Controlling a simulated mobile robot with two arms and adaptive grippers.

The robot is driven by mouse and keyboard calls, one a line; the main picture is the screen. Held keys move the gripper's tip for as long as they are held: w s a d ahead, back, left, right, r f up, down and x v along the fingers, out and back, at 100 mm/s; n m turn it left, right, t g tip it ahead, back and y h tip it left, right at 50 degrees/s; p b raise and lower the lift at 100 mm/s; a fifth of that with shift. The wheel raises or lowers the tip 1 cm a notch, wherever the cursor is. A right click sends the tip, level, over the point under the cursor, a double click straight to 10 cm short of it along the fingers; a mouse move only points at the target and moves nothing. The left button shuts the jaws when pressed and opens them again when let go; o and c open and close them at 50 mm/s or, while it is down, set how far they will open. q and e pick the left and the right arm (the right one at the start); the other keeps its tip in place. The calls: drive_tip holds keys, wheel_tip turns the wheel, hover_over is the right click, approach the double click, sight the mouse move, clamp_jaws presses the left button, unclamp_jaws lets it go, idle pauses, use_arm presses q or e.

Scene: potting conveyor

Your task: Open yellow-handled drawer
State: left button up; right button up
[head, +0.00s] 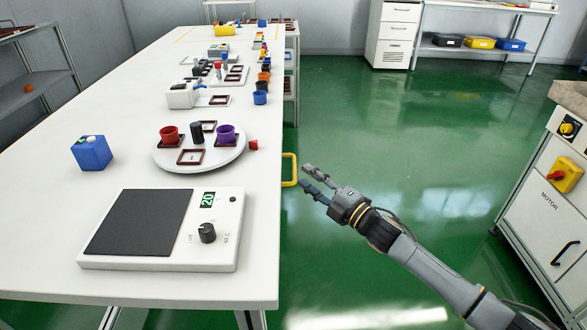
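The yellow handle (290,170) sticks out past the right edge of the long white table. The drawer front it belongs to is hidden under the tabletop, so I cannot see how far the drawer is open. My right gripper (305,176) is just right of the handle, with its fingers pointing left toward it. Its two fingers are spread, with nothing between them. A small gap shows between the fingertips and the handle in this view. My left gripper is not in view.
A cabinet marked MOTOR (545,220) stands at the right. The green floor (400,140) between is clear.

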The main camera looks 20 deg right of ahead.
sight(294, 166)
drive_tip(key=shift+x, duration=3)
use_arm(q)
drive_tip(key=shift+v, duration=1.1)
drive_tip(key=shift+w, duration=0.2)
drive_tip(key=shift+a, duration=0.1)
use_arm(e)
clamp_jaws()
